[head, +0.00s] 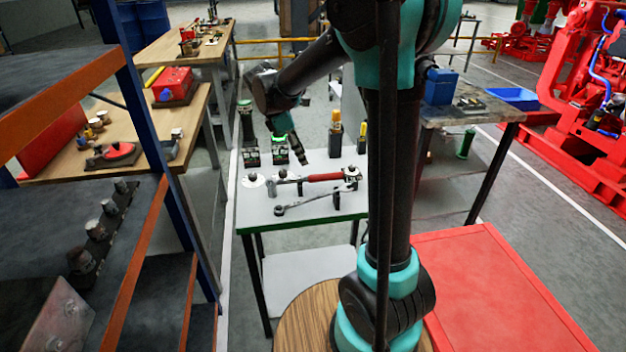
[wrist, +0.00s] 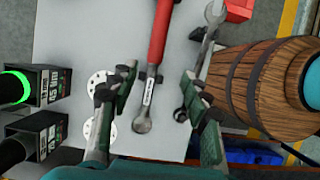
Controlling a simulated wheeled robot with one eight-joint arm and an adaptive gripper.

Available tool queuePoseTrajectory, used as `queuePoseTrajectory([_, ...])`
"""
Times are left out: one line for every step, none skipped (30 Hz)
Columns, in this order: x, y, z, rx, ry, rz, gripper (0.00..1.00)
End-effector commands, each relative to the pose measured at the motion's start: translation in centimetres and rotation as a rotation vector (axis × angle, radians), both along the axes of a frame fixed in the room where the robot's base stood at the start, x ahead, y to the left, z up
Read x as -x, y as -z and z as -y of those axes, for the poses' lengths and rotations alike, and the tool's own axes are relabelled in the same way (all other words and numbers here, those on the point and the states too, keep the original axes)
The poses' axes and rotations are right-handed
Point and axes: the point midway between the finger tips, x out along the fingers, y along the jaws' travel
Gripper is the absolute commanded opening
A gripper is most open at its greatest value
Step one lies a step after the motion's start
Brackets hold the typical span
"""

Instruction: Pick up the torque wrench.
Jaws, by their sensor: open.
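The torque wrench has a red handle (head: 325,177) and a steel shaft, and lies across dark holders on the small grey table (head: 262,219). In the wrist view its red handle (wrist: 160,35) runs to the top and its steel head (wrist: 142,122) points down. My gripper (wrist: 157,88) is open. Its fingers appear on either side of the steel shaft in this view, with no contact visible. In the head view my gripper (head: 299,156) hangs over the table, near the wrench's left part. The height gap is hard to judge.
A steel wrench (head: 312,203) lies beside the torque wrench, to its right in the wrist view (wrist: 207,38). White round discs (wrist: 98,82) lie to the left. Black boxes (wrist: 48,86) with green-lit parts stand at the table's edge. A shelf rack (head: 178,190) stands left.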

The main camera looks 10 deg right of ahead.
Motion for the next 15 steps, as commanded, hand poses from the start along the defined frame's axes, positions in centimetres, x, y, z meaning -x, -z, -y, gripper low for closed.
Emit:
queuePoseTrajectory([0.0,1.0,0.5,0.0,0.002,0.001,0.47])
queuePoseTrajectory([0.0,1.5,0.7,0.0,0.001,0.0,0.47])
queuePoseTrajectory([0.0,2.2,0.9,0.0,0.001,0.0,0.47])
queuePoseTrajectory([0.0,2.7,1.1,0.0,0.001,0.0,0.47])
queuePoseTrajectory([0.0,3.2,1.3,0.0,0.001,0.0,0.47])
queuePoseTrajectory([0.0,3.7,1.6,0.0,0.002,0.001,0.47])
queuePoseTrajectory([0.0,4.1,1.7,0.0,0.002,0.001,0.47])
queuePoseTrajectory([0.0,4.4,1.9,0.0,0.002,0.001,0.47])
queuePoseTrajectory([0.0,4.8,2.0,-0.001,0.002,0.001,0.47])
queuePoseTrajectory([0.0,5.0,2.1,-0.001,0.002,0.001,0.47])
queuePoseTrajectory([0.0,5.1,2.1,-0.001,0.001,0.0,0.47])
queuePoseTrajectory([0.0,5.3,2.2,-0.001,0.001,0.0,0.47])
queuePoseTrajectory([0.0,5.4,2.2,-0.001,0.001,0.0,0.47])
queuePoseTrajectory([-0.1,5.5,2.3,-0.001,0.001,0.0,0.47])
queuePoseTrajectory([-0.1,5.8,2.4,-0.001,0.001,0.0,0.47])
